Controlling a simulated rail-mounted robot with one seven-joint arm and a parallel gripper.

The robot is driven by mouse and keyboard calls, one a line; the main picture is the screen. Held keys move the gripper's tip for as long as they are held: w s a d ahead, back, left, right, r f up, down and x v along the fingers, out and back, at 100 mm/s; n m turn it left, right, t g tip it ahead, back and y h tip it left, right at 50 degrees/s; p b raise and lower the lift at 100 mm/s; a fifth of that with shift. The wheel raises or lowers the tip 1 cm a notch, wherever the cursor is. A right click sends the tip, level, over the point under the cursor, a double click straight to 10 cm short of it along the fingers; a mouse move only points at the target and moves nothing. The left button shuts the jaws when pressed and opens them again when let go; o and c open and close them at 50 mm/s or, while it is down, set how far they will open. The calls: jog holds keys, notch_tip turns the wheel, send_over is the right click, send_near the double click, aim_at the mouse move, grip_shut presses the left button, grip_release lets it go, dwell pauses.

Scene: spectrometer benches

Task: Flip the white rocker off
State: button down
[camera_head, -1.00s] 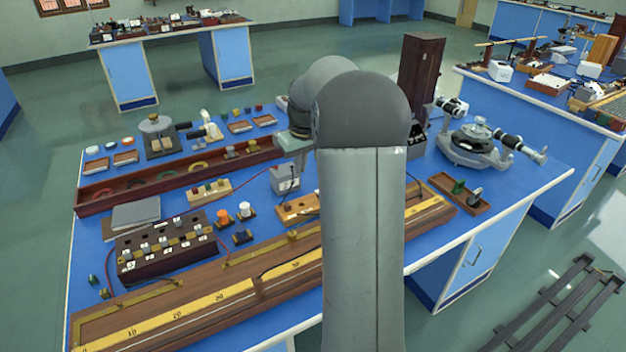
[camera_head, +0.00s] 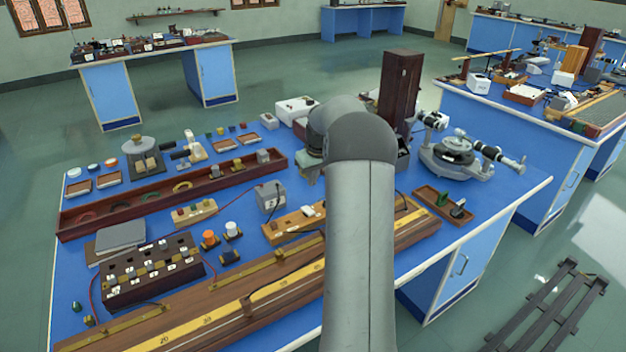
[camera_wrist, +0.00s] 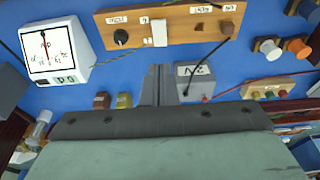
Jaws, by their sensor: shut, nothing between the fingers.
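The white rocker (camera_wrist: 159,33) sits on a long wooden board (camera_wrist: 188,30), between a black knob (camera_wrist: 121,37) and a brown terminal, in the upper middle of the wrist view. In the head view the white rocker (camera_head: 308,211) shows on the wooden board (camera_head: 285,228), left of my arm. My gripper (camera_wrist: 156,72) is shut and empty in the wrist view. Its tips appear just below the board's edge in the picture, beside the grey 2V box (camera_wrist: 197,78), apart from the rocker. The gripper's tips cannot be made out in the head view.
A white meter (camera_wrist: 52,52) stands left of the board in the wrist view. Orange (camera_wrist: 297,48) and white (camera_wrist: 268,48) spools and a terminal block (camera_wrist: 267,90) stand to the right. Thin wires cross near the 2V box. A tall dark wooden box (camera_head: 402,85) stands behind my arm.

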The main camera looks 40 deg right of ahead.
aim_at(310, 212)
jog(key=x, duration=0.3)
jog(key=s+p+x, duration=0.1)
jog(key=x, duration=0.3)
jog(key=p+x, duration=0.1)
jog(key=x, duration=0.2)
jog(key=shift+f, duration=0.6)
jog(key=shift+s+f, duration=0.1)
jog(key=shift+a+f+b, duration=0.1)
jog(key=shift+f+b, duration=0.2)
jog(key=shift+b, duration=0.2)
jog(key=b, duration=0.1)
jog(key=f+t+b, duration=0.1)
jog(key=b, duration=0.1)
jog(key=shift+s+f+b, duration=0.1)
jog(key=shift+s+b, duration=0.2)
jog(key=shift+r+p, duration=0.55)
jog(key=shift+p, duration=0.05)
jog(key=shift+w, duration=0.2)
